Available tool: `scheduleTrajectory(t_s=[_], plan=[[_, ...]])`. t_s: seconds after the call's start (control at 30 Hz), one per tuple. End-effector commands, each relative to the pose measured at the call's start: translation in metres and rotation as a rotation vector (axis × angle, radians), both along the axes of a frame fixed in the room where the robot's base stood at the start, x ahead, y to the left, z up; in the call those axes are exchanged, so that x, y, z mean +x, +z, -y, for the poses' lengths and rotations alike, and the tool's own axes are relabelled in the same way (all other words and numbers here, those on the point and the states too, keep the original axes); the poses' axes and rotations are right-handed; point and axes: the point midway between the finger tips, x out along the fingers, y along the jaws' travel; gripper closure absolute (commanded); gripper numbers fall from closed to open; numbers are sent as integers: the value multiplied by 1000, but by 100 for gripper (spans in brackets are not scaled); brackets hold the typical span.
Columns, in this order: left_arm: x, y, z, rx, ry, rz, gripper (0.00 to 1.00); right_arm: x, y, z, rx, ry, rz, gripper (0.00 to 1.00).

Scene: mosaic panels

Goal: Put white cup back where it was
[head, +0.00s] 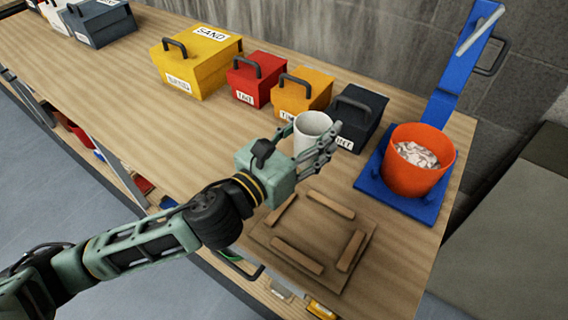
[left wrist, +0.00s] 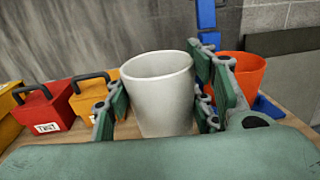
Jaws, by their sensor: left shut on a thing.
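The white cup (head: 312,132) is upright between the fingers of my left gripper (head: 318,150), near the row of boxes. The gripper is shut on the cup. In the left wrist view the cup (left wrist: 160,92) stands between the green finger pads of the gripper (left wrist: 165,108), its open rim facing up. Its base is partly hidden, and I cannot tell whether it touches the table. My right gripper does not show.
A wooden board with raised strips (head: 318,235) lies at the table's front. An orange bucket (head: 418,160) with pale pieces stands on a blue scale (head: 370,178) to the right. Yellow (head: 196,65), red (head: 256,80), orange (head: 300,97) and dark (head: 358,115) boxes line the back.

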Motion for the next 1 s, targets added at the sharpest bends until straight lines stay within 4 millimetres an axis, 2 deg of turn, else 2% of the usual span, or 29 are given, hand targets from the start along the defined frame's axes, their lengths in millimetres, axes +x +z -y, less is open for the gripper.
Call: scheduleTrajectory(t_s=[0.03,0.4,0.7,0.83,1.0], plan=[[5,-4,7,2,-26,8,83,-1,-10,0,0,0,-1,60],[37,-9,49,2,-202,8,83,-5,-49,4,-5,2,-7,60],[53,-2,63,0,-268,3,83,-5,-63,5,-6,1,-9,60],[58,-7,55,-1,-271,-2,83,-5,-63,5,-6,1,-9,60],[68,-29,20,0,-266,-6,83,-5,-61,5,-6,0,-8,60]])
